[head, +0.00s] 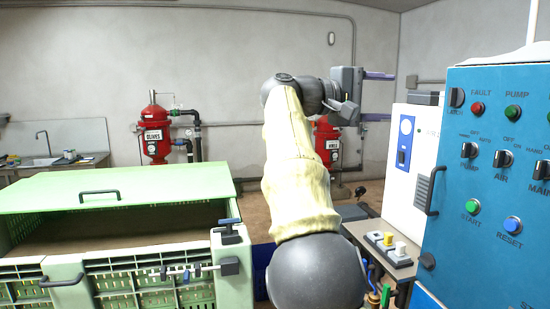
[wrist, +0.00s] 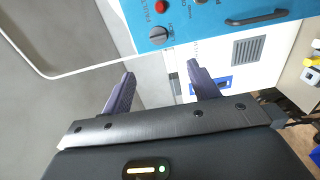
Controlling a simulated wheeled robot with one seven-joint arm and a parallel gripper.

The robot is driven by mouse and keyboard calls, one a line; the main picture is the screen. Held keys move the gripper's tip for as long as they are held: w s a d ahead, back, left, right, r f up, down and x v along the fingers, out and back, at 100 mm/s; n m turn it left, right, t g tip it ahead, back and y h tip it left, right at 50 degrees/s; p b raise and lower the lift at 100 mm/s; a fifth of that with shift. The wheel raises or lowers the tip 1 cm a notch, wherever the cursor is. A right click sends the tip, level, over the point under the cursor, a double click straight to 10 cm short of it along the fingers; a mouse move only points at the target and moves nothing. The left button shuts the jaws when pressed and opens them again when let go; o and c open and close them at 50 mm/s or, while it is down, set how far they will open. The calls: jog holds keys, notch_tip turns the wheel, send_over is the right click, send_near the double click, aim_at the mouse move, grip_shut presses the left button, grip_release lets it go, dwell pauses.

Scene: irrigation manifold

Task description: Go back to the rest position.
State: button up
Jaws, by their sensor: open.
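My gripper (head: 378,96) is raised in the middle of the head view, at the end of my outstretched arm, with its two purple fingers pointing right. The fingers are apart with nothing between them. In the wrist view my gripper (wrist: 160,88) also shows open and empty. Beyond the fingertips there are the grey wall, a white cabinet and the blue control panel (wrist: 205,18). The fingers appear clear of all of them. My arm hides part of the right red tank in the head view.
The blue control panel (head: 497,170) with knobs and buttons stands close on the right, beside a white cabinet (head: 412,150). A green crate (head: 130,188) fills the lower left. Two red tanks, left one (head: 154,133) and right one (head: 327,145), stand by the back wall. A sink counter (head: 60,158) is far left.

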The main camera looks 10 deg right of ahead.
jog(key=w+d+f+n+t+y, duration=0.1)
jog(key=w+d+f+n+y, duration=0.15)
jog(key=f, duration=0.55)
jog(key=w+d+f+n+t+y, duration=0.1)
jog(key=w+f+t+y, duration=0.15)
jog(key=f, duration=0.55)
jog(key=s+a+f+y, duration=0.1)
jog(key=a+f+y, duration=0.15)
jog(key=f, duration=0.55)
jog(key=s+a+f+y, duration=0.1)
jog(key=f+y, duration=0.2)
jog(key=f, duration=0.6)
jog(key=s+a+f+m+g+y, duration=0.1)
jog(key=s+a+f+m+y, duration=0.1)
jog(key=s+a+f, duration=0.6)
jog(key=s+a+f+m+g+y, duration=0.1)
jog(key=s+a+f+y, duration=0.4)
jog(key=s+f, duration=0.8)
jog(key=a+f+m, duration=0.1)
jog(key=a, duration=0.2)
jog(key=shift+s+f, duration=0.2)
jog(key=shift+s, duration=0.1)
jog(key=shift+g+y, duration=0.25)
